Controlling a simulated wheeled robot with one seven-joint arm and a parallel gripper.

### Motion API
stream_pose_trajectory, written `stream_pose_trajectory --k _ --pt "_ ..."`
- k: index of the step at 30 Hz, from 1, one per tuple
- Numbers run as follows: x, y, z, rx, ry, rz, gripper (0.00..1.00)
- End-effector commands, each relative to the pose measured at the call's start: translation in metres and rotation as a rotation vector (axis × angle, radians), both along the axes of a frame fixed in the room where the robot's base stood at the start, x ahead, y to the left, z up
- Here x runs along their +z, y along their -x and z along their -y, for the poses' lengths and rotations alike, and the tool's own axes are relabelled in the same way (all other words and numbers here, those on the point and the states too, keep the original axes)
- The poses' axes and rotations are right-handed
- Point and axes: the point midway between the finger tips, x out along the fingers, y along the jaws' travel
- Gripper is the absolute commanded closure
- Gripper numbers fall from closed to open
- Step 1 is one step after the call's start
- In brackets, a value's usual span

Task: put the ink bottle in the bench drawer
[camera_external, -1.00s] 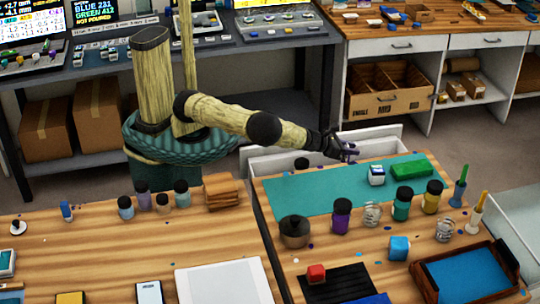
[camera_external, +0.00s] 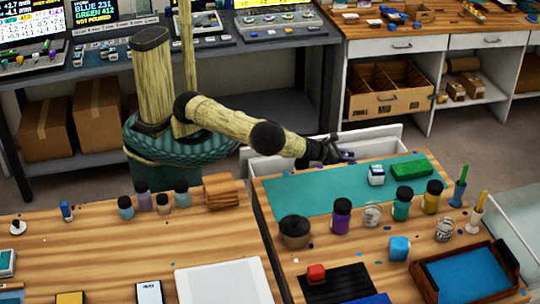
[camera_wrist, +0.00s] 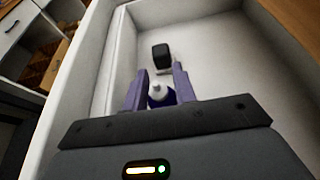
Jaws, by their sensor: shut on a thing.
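My gripper (camera_external: 346,156) is at the open white bench drawer (camera_external: 270,163), on the far side of the right-hand bench. In the wrist view, its purple fingers (camera_wrist: 158,88) are shut on a small bottle (camera_wrist: 160,95) with a white tip and a dark blue-purple body, which I take to be the ink bottle. The bottle is over the drawer's pale floor (camera_wrist: 215,60). I cannot tell whether it touches the floor. In the external view the bottle is mostly hidden by my gripper.
A black-capped item (camera_wrist: 161,54) is in the drawer, just beyond my fingertips. The drawer walls rise close on the left. The bench beside the drawer holds a teal mat (camera_external: 312,193), a green block (camera_external: 411,168) and several jars.

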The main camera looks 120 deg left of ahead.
Motion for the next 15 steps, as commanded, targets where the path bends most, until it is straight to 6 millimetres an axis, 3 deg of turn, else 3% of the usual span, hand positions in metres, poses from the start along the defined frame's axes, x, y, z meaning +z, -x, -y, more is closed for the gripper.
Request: stream_pose_trajectory --k 13,14,15 --pt "-0.0088 -0.0002 0.0000 0.000 0.000 0.000 0.95" --pt "-0.0089 -0.0001 0.0000 0.000 0.000 0.000 0.71" --pt "-0.0091 -0.0001 0.0001 0.000 0.000 0.000 0.63"
